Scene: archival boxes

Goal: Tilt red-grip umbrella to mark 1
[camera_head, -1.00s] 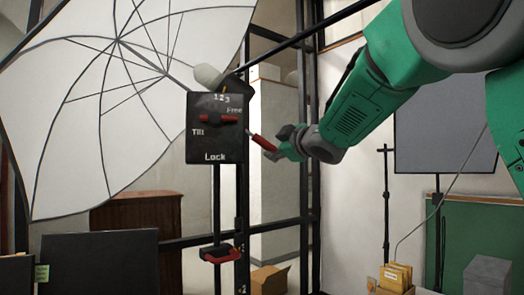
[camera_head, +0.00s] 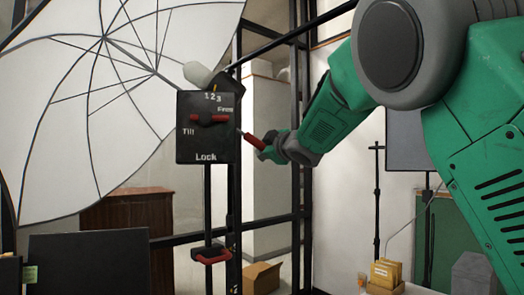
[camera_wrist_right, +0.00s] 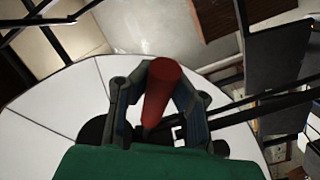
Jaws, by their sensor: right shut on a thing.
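The white umbrella (camera_head: 95,95) fills the left of the head view, joined to a black stand. A black panel (camera_head: 208,150) beside it reads Tilt, Lock, Free and 1 2 3. A red lever (camera_head: 209,119) lies about level across the panel. The red grip (camera_head: 252,140) sticks out slanting at the panel's right side. My right gripper (camera_head: 267,151) is shut on its outer end. In the wrist view the red grip (camera_wrist_right: 163,90) sits between both fingers. Where the pointer stands against the numbers is too small to tell. My left gripper is not in view.
A red-handled clamp (camera_head: 212,256) sits lower on the stand. Black frame bars (camera_head: 301,150) rise behind my right gripper. A cardboard box (camera_head: 262,278) and a box of folders (camera_head: 385,274) stand below. A brown cabinet (camera_head: 130,212) is behind the umbrella.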

